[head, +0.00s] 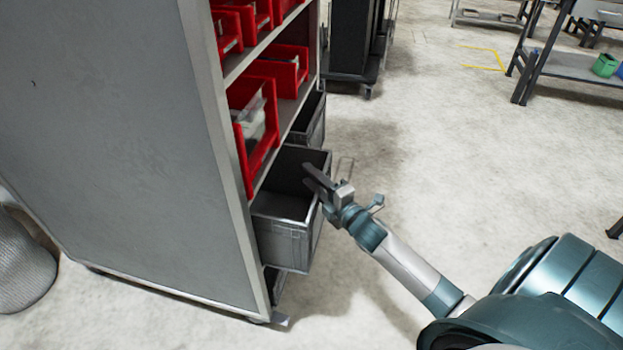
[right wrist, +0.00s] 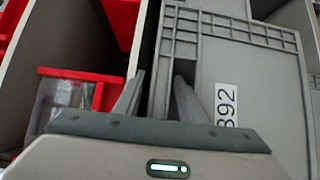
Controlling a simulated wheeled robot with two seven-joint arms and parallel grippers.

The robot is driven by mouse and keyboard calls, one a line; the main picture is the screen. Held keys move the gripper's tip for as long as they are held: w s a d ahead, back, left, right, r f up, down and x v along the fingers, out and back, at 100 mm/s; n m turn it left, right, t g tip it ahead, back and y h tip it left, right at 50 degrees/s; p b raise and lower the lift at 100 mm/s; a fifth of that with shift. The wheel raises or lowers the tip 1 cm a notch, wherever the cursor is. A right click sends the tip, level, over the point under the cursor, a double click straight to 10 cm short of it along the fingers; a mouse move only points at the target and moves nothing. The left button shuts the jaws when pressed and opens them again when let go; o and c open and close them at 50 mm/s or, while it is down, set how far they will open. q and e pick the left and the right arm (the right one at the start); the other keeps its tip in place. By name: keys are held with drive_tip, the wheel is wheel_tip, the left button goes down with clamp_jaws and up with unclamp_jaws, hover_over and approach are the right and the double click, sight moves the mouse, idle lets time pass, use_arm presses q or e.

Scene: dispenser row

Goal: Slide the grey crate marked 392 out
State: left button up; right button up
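The grey crate marked 392 (head: 283,240) sits in a lower level of the shelf and sticks well out of its front. Its front wall with the white 392 label (right wrist: 227,104) fills the right half of the right wrist view. My right gripper (head: 316,178) is at the top of that front wall. In the right wrist view its fingers (right wrist: 157,92) stand on either side of the rim, one inside the crate and one outside, and look closed on it. The exact contact is hard to see. My left gripper is not in view.
A second grey crate (head: 316,128) sticks out a little farther along the shelf. Red bins (head: 255,125) fill the shelf above. The shelf's grey side panel (head: 120,140) stands at the left. Open floor (head: 420,170) lies in front of the shelf.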

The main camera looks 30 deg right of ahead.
drive_tip(key=shift+s, duration=0.15)
drive_tip(key=s, duration=1.7)
drive_tip(key=shift+d, duration=0.4)
drive_tip(key=shift+r, duration=0.1)
